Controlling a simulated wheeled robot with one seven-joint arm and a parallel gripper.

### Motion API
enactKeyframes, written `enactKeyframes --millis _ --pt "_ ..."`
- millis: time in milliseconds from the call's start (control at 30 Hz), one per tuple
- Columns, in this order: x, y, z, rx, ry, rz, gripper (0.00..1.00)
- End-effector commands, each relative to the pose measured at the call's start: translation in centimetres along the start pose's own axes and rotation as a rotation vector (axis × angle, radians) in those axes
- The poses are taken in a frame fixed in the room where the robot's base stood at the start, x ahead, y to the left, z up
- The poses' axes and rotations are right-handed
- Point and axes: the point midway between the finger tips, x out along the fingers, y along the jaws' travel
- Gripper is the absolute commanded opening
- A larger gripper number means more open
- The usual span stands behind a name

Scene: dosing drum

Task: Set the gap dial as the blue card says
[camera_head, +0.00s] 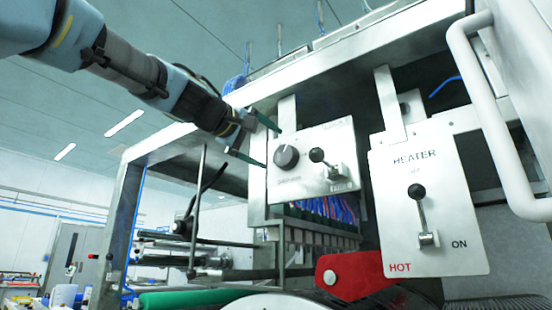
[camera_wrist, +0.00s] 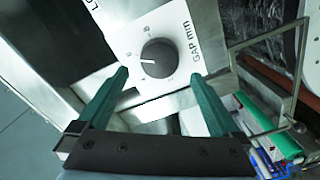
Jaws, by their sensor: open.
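The gap dial (camera_wrist: 160,58) is a dark round knob on a light panel, with "GAP mm" printed beside it in the wrist view. Its white pointer line points to picture left there; the scale marks are too small to read surely. In the head view the dial (camera_head: 286,158) sits on the left of a grey control panel. My gripper (camera_wrist: 160,76) is open, with one green finger on each side of the dial's lower part, seemingly apart from it. In the head view my gripper (camera_head: 271,147) is just left of the panel. I cannot make out a blue card.
A black-knobbed lever (camera_head: 317,156) stands close right of the dial on the same panel. A heater plate (camera_head: 430,210) with its own lever, a red bracket (camera_head: 350,275) and a white handle (camera_head: 490,120) lie further right. A metal frame post (camera_head: 127,215) stands at left.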

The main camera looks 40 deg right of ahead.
Motion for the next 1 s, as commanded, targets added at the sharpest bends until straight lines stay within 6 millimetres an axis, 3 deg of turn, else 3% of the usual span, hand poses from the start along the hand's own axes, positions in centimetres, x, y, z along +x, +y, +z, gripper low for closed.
enactKeyframes --millis 100,333,1000 --pt "-2.3 -0.2 0.1 0.001 0.002 0.0 1.0" --pt "-4.7 -0.1 0.0 0.0 0.001 -0.001 1.0" --pt "-4.9 -0.2 -0.1 0.0 0.0 -0.005 1.0"
